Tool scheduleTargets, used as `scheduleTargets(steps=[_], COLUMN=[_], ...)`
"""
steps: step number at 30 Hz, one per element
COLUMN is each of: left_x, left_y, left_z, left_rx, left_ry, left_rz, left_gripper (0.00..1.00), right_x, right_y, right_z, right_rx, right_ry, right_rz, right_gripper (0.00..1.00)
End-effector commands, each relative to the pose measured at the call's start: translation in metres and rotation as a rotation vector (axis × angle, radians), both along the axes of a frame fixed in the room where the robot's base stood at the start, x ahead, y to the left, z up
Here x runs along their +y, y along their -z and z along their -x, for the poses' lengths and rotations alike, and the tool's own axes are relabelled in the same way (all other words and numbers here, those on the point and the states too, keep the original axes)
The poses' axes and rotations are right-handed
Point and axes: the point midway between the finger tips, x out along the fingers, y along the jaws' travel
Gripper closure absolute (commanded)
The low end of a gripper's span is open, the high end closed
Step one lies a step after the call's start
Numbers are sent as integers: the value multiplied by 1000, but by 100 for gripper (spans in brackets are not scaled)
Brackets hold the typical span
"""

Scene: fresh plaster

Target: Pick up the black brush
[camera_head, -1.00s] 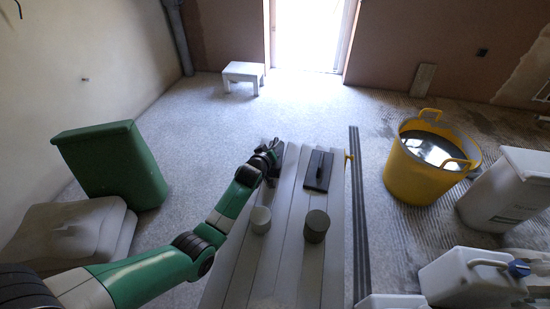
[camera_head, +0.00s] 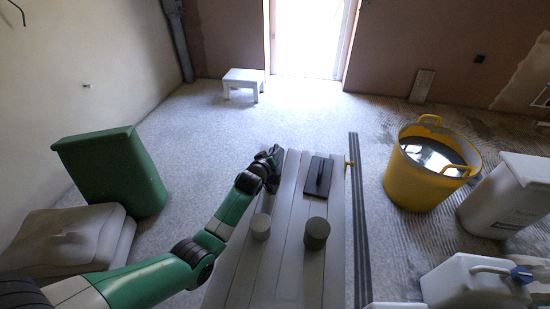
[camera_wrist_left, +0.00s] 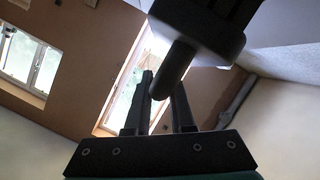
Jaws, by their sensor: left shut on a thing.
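My left gripper (camera_head: 272,163) is at the left edge of the grey slatted table (camera_head: 270,275), toward its far end. In the left wrist view its fingers (camera_wrist_left: 165,90) are closed around the rounded handle of a dark thing, which I take to be the black brush (camera_wrist_left: 200,30). The brush's dark block shows beyond the fingertips, against the doorway and walls. In the head view the brush is small and dark at the gripper, hard to tell apart from it. My right gripper is not in view.
A black float (camera_head: 318,177) lies on the table, with a light pot (camera_head: 260,227) and a dark grey pot (camera_head: 316,233) nearer. A yellow tub (camera_head: 415,180) stands right of the table. A green bin (camera_head: 112,170) stands left.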

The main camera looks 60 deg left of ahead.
Motion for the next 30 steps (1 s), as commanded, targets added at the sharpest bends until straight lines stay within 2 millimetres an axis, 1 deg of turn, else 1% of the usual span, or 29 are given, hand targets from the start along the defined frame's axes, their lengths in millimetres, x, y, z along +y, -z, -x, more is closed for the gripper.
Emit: scheduleTargets(steps=[5, 8, 10, 12, 15, 16, 18, 21, 25, 30], left_x=[0, -1, -12, -25, -44, -53, -69, -88, -104, -111], left_y=[-20, -41, -58, -81, -107, -107, -113, -122, -128, -130], left_z=[0, 0, 9, 19, 33, 40, 52, 67, 79, 86], left_rx=[-3, -5, -3, -4, -4, 0, 0, 0, -1, -2], left_ry=[1, 1, 2, 2, 2, 3, 4, 3, 3, 1], left_rz=[-3, -3, -2, -3, -4, -1, -1, -1, -2, 0], left_gripper=[100, 100, 100, 100, 100, 100, 100, 100, 100, 100], right_x=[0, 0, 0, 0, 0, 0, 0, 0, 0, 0], right_y=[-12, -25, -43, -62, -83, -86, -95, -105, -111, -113], right_z=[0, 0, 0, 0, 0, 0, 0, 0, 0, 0], right_rx=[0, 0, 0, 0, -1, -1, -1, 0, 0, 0], right_ry=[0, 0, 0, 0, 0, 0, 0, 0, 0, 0], right_rz=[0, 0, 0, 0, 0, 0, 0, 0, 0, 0], right_gripper=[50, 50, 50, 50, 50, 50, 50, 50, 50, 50])
